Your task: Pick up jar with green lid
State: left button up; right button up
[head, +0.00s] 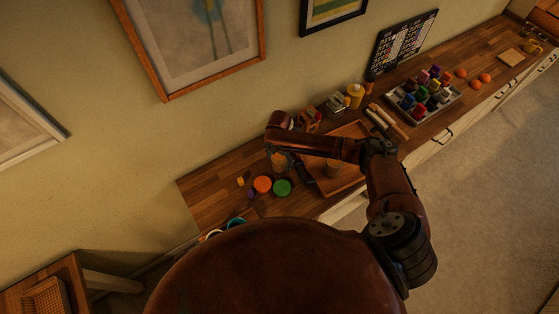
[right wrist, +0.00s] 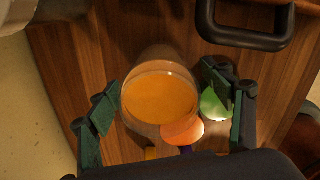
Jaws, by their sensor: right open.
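A round green lid (head: 282,187) shows on the wooden counter in the head view, right of a round orange lid (head: 263,184). In the right wrist view the green one (right wrist: 213,105) is partly hidden behind a finger, and the orange one (right wrist: 183,132) lies beside it. My right gripper (head: 280,158) is over the counter, just behind the two lids. In the right wrist view its open fingers (right wrist: 162,105) stand either side of a clear round container with an orange inside (right wrist: 160,98). I cannot tell whether they touch it. My left gripper is not in view.
A wooden tray (head: 350,179) lies right of the lids. A tray of coloured bottles (head: 410,112) and a yellow jar (head: 355,94) stand farther along. A black loop handle (right wrist: 245,40) is near the right finger. The wall bounds the counter behind.

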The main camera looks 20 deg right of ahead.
jog(key=shift+f, duration=1.15)
jog(key=shift+c, duration=0.6)
jog(key=shift+r, duration=0.15)
jog(key=c, duration=1.7)
